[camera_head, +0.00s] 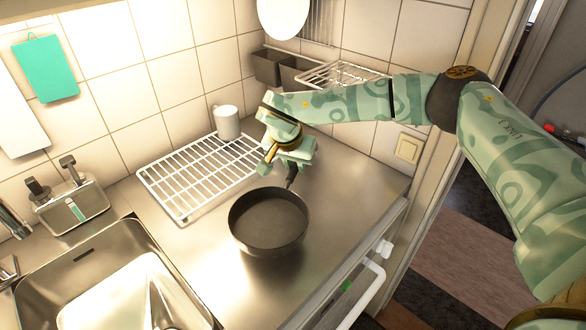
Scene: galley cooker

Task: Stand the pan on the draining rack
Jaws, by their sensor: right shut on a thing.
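The dark pan (268,222) is upright on, or just above, the steel counter; I cannot tell if it touches. Its short black handle points away toward the wall. My right gripper (283,161) reaches in from the right and is shut on the handle, hiding part of it. The white wire draining rack (178,187) lies flat on the counter to the left of the pan. My left gripper is not in view.
A white mug (227,122) stands at the rack's back end. A sink (120,285) is at the lower left. Dark bins (268,68) and a wire shelf (340,74) are along the wall. A white rail (365,295) runs along the counter's front. The rack's front part is bare.

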